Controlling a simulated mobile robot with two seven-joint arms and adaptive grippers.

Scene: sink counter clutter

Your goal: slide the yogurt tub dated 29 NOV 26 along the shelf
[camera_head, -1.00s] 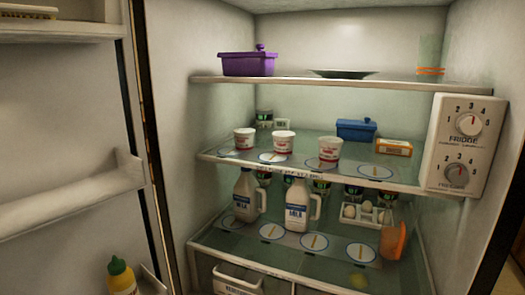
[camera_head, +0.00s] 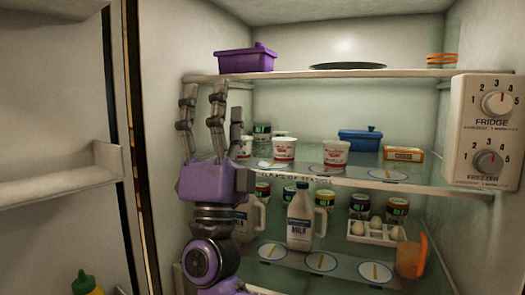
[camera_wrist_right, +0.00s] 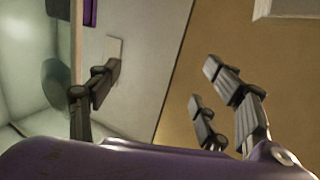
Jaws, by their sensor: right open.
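Three white yogurt tubs with red print stand on the middle shelf (camera_head: 385,183): a left tub (camera_head: 246,147) partly hidden by my fingers, a middle tub (camera_head: 284,149) and a right tub (camera_head: 335,153). Their dates are too small to read, so I cannot tell which is dated 29 NOV 26. My right gripper (camera_head: 203,100) is open and empty, fingers pointing up, in front of the fridge's left side and left of the tubs. In the right wrist view the spread fingers (camera_wrist_right: 158,85) hold nothing. My left gripper is not in view.
A purple lidded dish (camera_head: 245,62) and dark plate (camera_head: 347,66) sit on the top shelf. A blue container (camera_head: 360,140) and orange box (camera_head: 403,154) are behind right. Milk jugs, eggs (camera_head: 375,231) and an orange cup (camera_head: 411,256) stand below. The control box (camera_head: 486,132) juts out right.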

